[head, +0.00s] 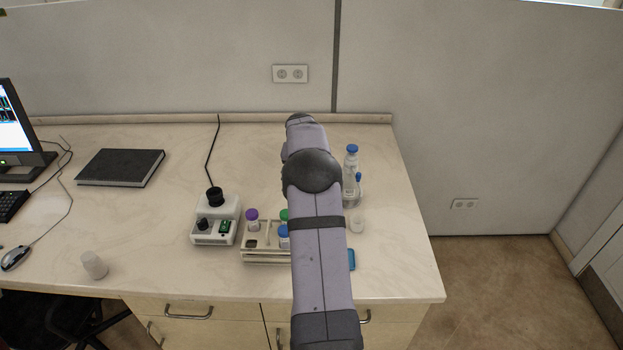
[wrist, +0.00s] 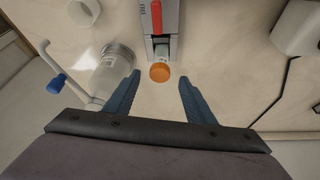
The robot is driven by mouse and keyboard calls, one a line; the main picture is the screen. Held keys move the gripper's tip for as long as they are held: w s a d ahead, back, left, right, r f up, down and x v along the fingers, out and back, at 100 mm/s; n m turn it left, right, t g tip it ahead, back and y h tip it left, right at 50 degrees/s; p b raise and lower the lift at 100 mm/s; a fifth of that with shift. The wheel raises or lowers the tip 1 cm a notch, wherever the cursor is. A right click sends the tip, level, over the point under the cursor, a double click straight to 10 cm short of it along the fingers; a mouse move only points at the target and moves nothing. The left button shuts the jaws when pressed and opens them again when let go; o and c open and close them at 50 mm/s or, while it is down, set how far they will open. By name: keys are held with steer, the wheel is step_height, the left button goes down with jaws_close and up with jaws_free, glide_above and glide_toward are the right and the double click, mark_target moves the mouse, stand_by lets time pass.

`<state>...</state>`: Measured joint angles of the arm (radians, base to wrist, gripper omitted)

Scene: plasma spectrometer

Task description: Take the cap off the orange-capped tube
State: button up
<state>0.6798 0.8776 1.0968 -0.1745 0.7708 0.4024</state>
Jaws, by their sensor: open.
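The orange cap (wrist: 160,72) shows in the wrist view at the near end of a grey holder (wrist: 166,22) with a red lever (wrist: 156,15). The tube below the cap is mostly hidden. My gripper (wrist: 159,79) is open, with one blue finger on each side of the cap in the picture and a gap on both sides. Its height above the cap is hard to tell. In the head view my arm hides the gripper, the orange cap and the holder.
Left of the fingers is a clear bottle (wrist: 112,72), close to the left finger. A rack (head: 262,257) holds tubes with purple, green and blue caps. Left of it stands a white device (head: 216,222). A white cup (head: 94,265) is farther left. The counter between is clear.

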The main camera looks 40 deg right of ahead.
steer(key=shift+p+x, duration=0.3)
steer(key=shift+x, duration=0.75)
steer(key=c, duration=1.1)
steer(key=shift+r, duration=0.1)
step_height(320, 180, up, 10)
steer(key=b, duration=0.3)
